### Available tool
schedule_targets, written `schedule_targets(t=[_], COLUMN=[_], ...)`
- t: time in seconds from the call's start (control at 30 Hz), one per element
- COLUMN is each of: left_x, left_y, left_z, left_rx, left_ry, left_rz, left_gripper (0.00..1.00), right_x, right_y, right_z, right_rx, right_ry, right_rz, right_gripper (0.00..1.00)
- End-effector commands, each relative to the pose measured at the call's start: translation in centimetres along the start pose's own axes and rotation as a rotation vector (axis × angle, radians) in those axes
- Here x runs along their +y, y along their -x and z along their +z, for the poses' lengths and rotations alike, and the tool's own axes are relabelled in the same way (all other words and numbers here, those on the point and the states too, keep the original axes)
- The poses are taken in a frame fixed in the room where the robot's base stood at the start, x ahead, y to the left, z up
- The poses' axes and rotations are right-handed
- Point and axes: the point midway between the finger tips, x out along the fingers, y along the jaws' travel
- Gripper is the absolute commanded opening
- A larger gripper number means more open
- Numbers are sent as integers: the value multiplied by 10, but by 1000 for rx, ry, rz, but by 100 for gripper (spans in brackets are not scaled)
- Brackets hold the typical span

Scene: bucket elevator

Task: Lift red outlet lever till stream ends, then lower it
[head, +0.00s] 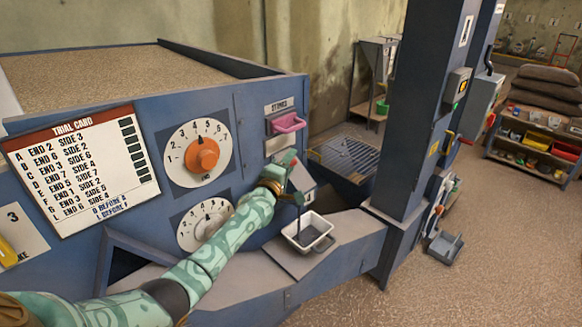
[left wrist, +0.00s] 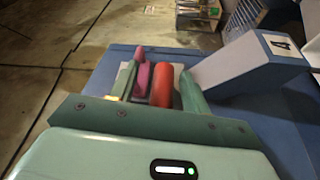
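The red lever (left wrist: 163,88) shows in the left wrist view as a rounded red bar between the fingers of my left gripper (left wrist: 160,88). The fingers stand apart, with a gap on the lever's left side, so they look open around it. In the head view the left gripper (head: 282,172) is at the machine's front, beside the outlet spout (head: 301,183), and mostly hides the lever. A thin dark stream (head: 299,215) seems to fall from the spout into a white tray (head: 322,226) holding dark material. My right gripper is not in view.
A trial card (head: 80,170) and two dials (head: 198,153) are on the blue panel. A blue column (head: 415,120) stands right of the tray.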

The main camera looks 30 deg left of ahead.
Motion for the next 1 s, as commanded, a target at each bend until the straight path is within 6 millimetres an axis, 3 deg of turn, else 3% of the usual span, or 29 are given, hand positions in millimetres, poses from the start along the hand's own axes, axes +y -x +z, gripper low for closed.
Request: schedule_targets(t=[0.03, 0.33, 0.47, 0.67, 0.8, 1.0], left_x=[4, 2, 2, 2, 0, -1], left_y=[-1, 0, 10, 57, 97, 140], left_z=[-9, -8, -7, -4, -1, 1], left_rx=[14, 14, 11, 9, 4, 2], left_ry=[-3, -2, -1, -2, -4, -5], left_rz=[8, 5, 3, 0, -2, -3], left_gripper=[45, 45, 45, 45, 45, 45], right_x=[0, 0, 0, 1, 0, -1], right_y=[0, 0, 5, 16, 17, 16], right_z=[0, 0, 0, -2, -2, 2], right_rx=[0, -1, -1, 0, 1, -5], right_ry=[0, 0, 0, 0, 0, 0], right_rz=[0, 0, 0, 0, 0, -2], right_gripper=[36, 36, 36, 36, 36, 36])
